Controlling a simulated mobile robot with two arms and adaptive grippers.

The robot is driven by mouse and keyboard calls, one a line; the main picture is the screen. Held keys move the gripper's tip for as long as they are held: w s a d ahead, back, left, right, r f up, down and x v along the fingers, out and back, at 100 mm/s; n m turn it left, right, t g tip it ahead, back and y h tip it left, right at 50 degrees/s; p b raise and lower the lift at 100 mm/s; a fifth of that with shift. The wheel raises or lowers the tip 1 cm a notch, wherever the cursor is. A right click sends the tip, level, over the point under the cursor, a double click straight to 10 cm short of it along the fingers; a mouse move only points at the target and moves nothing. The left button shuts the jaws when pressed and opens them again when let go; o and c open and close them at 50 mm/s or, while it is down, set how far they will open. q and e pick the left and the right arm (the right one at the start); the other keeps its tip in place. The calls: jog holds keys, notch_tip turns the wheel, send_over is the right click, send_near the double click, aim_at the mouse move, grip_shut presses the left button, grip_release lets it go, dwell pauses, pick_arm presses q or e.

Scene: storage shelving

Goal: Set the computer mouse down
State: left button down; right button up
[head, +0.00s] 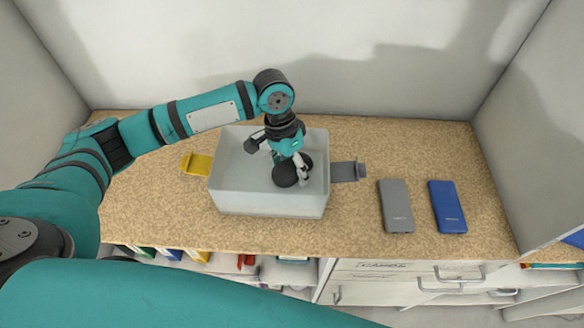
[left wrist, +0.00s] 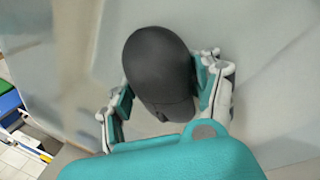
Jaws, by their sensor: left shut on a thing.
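The dark computer mouse (left wrist: 160,75) is between the two fingers of my left gripper (left wrist: 165,95) in the left wrist view. My left gripper is shut on it. In the head view, the left gripper (head: 292,170) points down inside a grey-white open bin (head: 268,203). The mouse shows there as a dark shape (head: 286,176) at the fingers, partly covered by them. I cannot tell whether the mouse touches the bin floor. My right gripper is not in view.
The bin stands on a speckled tan shelf (head: 420,150). A yellow object (head: 197,164) lies left of it and a dark grey one (head: 346,172) right of it. A grey slab (head: 396,207) and a blue slab (head: 447,208) lie farther right. Walls close in the back and sides.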

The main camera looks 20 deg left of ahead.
aim_at(286, 160)
pick_arm(q)
jog(key=c, duration=1.2)
grip_release()
jog(key=shift+s+d+f, duration=0.2)
jog(key=shift+s+f, duration=0.15)
jog(key=shift+f, duration=0.15)
jog(key=o, duration=0.7)
jog(key=shift+w+d+r, duration=0.1)
jog(key=shift+d+r, duration=0.05)
jog(key=shift+r, duration=0.05)
jog(key=shift+o, duration=0.2)
jog(key=shift+w+a, duration=0.1)
jog(key=shift+a, duration=0.1)
jog(key=v, duration=1.2)
jog(key=shift+w+d, duration=0.1)
jog(key=shift+d, duration=0.1)
